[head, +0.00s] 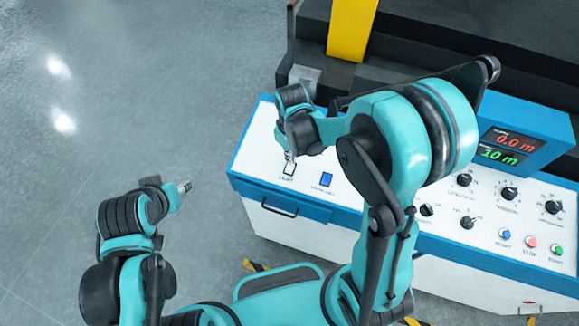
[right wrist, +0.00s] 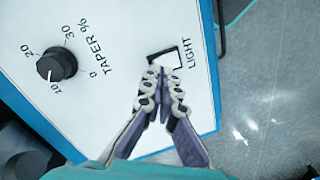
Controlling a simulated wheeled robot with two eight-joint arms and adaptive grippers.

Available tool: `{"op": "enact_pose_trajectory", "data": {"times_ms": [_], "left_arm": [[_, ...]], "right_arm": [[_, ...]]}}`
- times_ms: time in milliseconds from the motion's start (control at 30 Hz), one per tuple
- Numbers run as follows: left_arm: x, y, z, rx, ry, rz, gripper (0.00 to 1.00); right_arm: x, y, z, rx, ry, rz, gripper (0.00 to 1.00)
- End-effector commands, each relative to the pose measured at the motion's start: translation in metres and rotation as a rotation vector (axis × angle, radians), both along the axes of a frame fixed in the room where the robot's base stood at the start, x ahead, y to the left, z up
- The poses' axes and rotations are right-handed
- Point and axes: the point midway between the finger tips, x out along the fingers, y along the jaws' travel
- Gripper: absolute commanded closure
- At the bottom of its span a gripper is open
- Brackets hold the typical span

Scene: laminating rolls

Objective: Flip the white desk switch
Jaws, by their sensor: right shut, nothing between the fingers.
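The white desk switch (head: 289,169) sits in a dark frame beside the LIGHT label, near the left end of the white control desk (head: 262,155). In the right wrist view the switch (right wrist: 165,58) lies just beyond my fingertips, which cover part of its near edge. My right gripper (head: 288,156) is shut and empty, pointing down at the switch; it also shows in the right wrist view (right wrist: 156,76). I cannot tell whether the tips touch the switch. My left gripper (head: 186,187) is off the desk over the floor, too small to read its fingers.
A taper knob (right wrist: 56,64) shows in the right wrist view. Several knobs, buttons including a red one (head: 530,241), and a display (head: 507,142) fill the desk's right side. The floor left is clear.

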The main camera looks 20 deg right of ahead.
Motion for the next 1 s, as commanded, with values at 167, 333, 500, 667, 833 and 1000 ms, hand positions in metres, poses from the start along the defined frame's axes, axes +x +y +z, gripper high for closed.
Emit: {"op": "enact_pose_trajectory", "data": {"times_ms": [167, 333, 500, 667, 833, 1000], "left_arm": [[0.0000, 0.0000, 0.0000, 0.000, 0.000, 0.000, 0.60], [0.0000, 0.0000, 0.0000, 0.000, 0.000, 0.000, 0.60], [0.0000, 0.0000, -0.0004, 0.000, 0.000, 0.000, 0.60], [-0.0001, 0.0000, -0.0021, 0.000, 0.000, 0.000, 0.60], [0.0000, 0.0000, -0.0047, 0.000, 0.000, 0.000, 0.60], [0.0000, 0.0000, -0.0070, 0.000, 0.000, 0.000, 0.60]], "right_arm": [[0.0000, 0.0000, 0.0000, 0.000, 0.000, 0.000, 1.00], [0.0000, 0.0000, 0.0000, 0.000, 0.000, 0.000, 1.00], [0.0000, 0.0000, -0.0004, 0.000, 0.000, 0.000, 1.00], [0.0000, 0.0000, -0.0023, 0.000, 0.000, 0.000, 1.00], [0.0000, 0.0000, -0.0051, 0.000, 0.000, 0.000, 1.00], [0.0000, 0.0000, -0.0076, 0.000, 0.000, 0.000, 1.00]]}}
